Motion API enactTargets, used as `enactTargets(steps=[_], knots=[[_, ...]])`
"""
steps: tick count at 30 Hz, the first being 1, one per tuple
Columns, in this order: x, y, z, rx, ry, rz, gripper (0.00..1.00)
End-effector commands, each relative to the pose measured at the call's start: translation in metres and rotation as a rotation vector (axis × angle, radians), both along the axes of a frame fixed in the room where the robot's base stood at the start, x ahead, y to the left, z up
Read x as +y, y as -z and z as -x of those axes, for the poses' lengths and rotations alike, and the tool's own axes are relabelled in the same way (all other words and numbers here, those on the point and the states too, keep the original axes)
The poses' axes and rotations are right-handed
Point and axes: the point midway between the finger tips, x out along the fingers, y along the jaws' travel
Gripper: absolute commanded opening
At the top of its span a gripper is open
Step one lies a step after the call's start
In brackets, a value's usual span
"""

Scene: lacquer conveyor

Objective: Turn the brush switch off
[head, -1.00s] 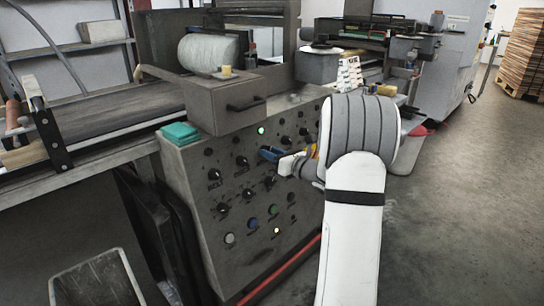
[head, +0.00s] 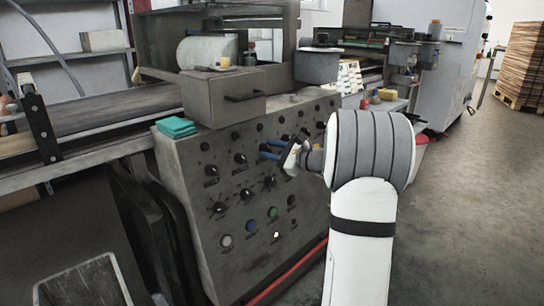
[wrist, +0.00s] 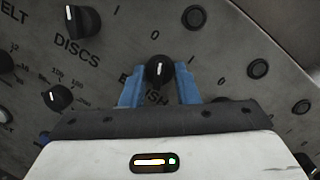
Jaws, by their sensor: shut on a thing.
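The brush switch (wrist: 159,69) is a black round knob with a white pointer mark, on the sloping grey control panel (head: 195,180). In the wrist view its pointer stands nearly upright, towards the "0" printed above it. The label below it is partly hidden, with "SH" legible. My gripper (wrist: 160,88) has its blue fingers on both sides of the knob and is shut on it. In the head view my gripper (head: 268,152) reaches the panel from the right, and the fingers hide most of the knob. The lamp above the switch (wrist: 195,17) is dark.
The discs knob (wrist: 82,22) and a smaller dial (wrist: 57,97) are to the left of the fingers. Another black knob (head: 240,159) is nearby on the panel. Open floor lies to the right.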

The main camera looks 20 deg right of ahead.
Motion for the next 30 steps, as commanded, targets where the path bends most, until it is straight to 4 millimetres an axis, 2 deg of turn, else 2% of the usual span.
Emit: enactTargets(steps=[9, 23, 24, 30], knots=[[0.0, 0.001, 0.0001, -0.029, -0.018, 0.086, 0.05], [0.0002, 0.0005, 0.0, -0.033, -0.02, 0.097, 0.05], [0.0002, 0.0005, 0.0, -0.033, -0.02, 0.097, 0.3], [0.0001, 0.0001, -0.0001, -0.033, -0.02, 0.095, 0.47]])
